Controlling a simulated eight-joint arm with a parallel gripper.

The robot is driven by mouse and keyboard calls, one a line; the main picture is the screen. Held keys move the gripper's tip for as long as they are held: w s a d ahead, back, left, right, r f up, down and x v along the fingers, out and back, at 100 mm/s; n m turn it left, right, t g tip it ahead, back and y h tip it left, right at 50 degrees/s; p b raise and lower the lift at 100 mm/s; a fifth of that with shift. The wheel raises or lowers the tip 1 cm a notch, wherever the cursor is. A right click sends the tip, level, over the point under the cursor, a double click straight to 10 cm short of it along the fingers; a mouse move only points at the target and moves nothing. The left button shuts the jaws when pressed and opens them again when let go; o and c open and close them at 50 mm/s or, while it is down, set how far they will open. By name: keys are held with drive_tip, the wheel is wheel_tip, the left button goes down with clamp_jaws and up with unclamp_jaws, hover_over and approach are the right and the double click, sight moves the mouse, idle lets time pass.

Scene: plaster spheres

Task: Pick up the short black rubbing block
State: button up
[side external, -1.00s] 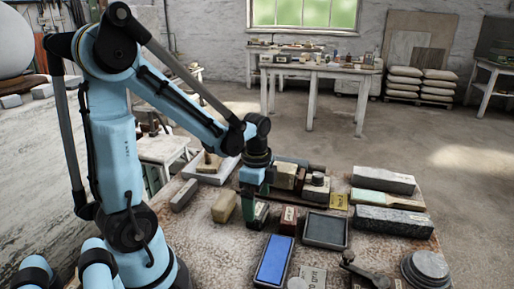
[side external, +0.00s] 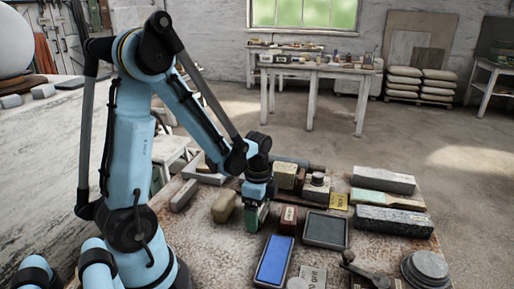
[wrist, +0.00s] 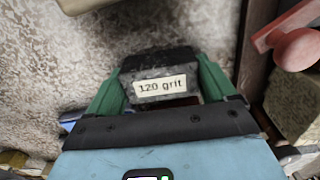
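The short black block (wrist: 158,84) bears a white label reading "120 grit". It sits between the two green fingers of my gripper (wrist: 160,78) in the wrist view. The fingers flank it closely on both sides, with no clear gap, but I cannot tell whether they press on it. In the side view my gripper (side external: 257,214) is low at the tabletop, and the fingers hide most of the block.
A tan block (side external: 224,207) stands close to the left of my gripper. A red-brown labelled block (side external: 288,219) stands close to the right. A blue stone in a tray (side external: 273,260) lies in front, a dark tray (side external: 326,230) further right, and a long speckled block (side external: 394,222) beyond.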

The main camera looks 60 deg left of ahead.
drive_tip(key=shift+c, duration=1.4)
drive_tip(key=shift+r, duration=0.1)
drive_tip(key=shift+r, duration=0.7)
wheel_tip(320, 180, up, 2)
drive_tip(key=shift+r, duration=0.25)
drive_tip(key=s+d+r, duration=0.2)
drive_tip(key=d+r, duration=0.5)
drive_tip(key=d, duration=0.4)
drive_tip(key=shift+s+d, duration=0.25)
drive_tip(key=o, duration=0.6)
drive_tip(key=c, duration=0.5)
